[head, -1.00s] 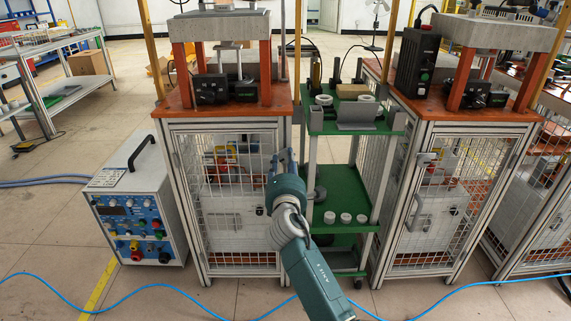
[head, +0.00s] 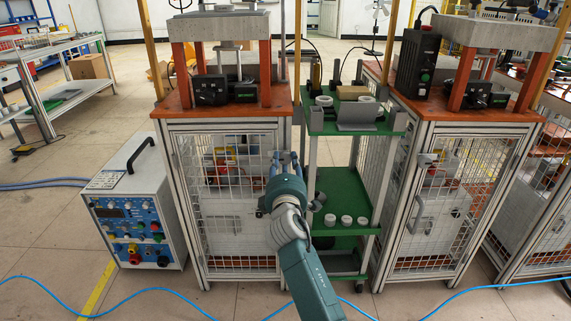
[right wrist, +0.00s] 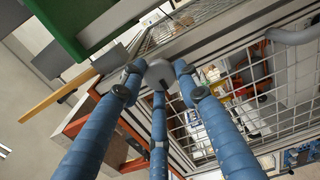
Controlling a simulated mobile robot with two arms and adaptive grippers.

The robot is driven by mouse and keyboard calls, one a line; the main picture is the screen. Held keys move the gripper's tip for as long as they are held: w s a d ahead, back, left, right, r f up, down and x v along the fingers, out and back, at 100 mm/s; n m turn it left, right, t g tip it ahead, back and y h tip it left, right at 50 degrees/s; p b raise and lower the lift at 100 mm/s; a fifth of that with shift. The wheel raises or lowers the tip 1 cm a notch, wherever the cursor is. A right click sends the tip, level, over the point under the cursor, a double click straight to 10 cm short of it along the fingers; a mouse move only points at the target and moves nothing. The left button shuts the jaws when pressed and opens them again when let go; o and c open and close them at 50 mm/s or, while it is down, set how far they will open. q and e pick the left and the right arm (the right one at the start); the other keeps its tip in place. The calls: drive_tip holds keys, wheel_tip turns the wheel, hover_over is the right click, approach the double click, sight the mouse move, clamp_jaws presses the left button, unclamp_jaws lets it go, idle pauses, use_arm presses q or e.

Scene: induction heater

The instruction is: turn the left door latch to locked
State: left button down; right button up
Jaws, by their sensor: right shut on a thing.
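The left door (head: 205,243) is a wire-mesh door in a metal frame on the left cabinet. It looks closed. Its latch is a small grey piece (right wrist: 158,74) in the right wrist view, at the door frame. My right gripper (head: 284,158) is at the upper right edge of this door. In the right wrist view, the blue fingers of my right gripper (right wrist: 156,84) close around the latch and touch it. The fingers hide part of the latch, and I cannot tell its exact angle. My left gripper is in neither view.
A green shelf cart (head: 335,183) stands just right of the left cabinet. A second cabinet with its own door latch (head: 427,158) is further right. A control unit (head: 137,208) stands on the floor at left. A blue cable (head: 160,310) crosses the floor in front.

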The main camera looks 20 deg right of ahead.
drive_tip(key=shift+a+f, duration=0.25)
drive_tip(key=shift+a, duration=0.05)
drive_tip(key=o, duration=1)
drive_tip(key=shift+o, duration=0.7)
drive_tip(key=shift+r, duration=0.15)
drive_tip(key=v, duration=1.2)
